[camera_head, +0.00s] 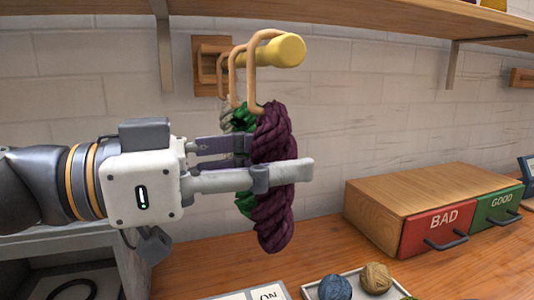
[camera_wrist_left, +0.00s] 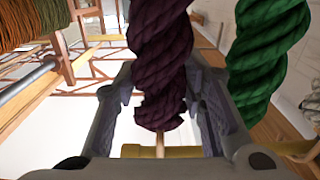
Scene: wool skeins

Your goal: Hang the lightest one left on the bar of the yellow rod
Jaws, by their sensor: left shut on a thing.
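The yellow rod (camera_head: 285,51) sticks out from a wooden wall mount, its round end towards me. A dark purple skein (camera_head: 273,216) hangs below it from a tan wooden hook (camera_head: 252,70) that loops over the rod near its end. My left gripper (camera_head: 279,175) is shut on the purple skein's middle. A green skein (camera_head: 243,118) and a pale grey one (camera_head: 227,115) hang behind, partly hidden. In the left wrist view the purple skein (camera_wrist_left: 158,55) lies between my fingers, with the green skein (camera_wrist_left: 268,60) to its right. My right gripper is not in view.
A wooden box with a red BAD drawer (camera_head: 438,229) and a green GOOD drawer (camera_head: 497,208) stands at right. A tray with a blue ball (camera_head: 335,288) and a tan ball (camera_head: 375,278) is at the front. A shelf (camera_head: 400,15) runs above.

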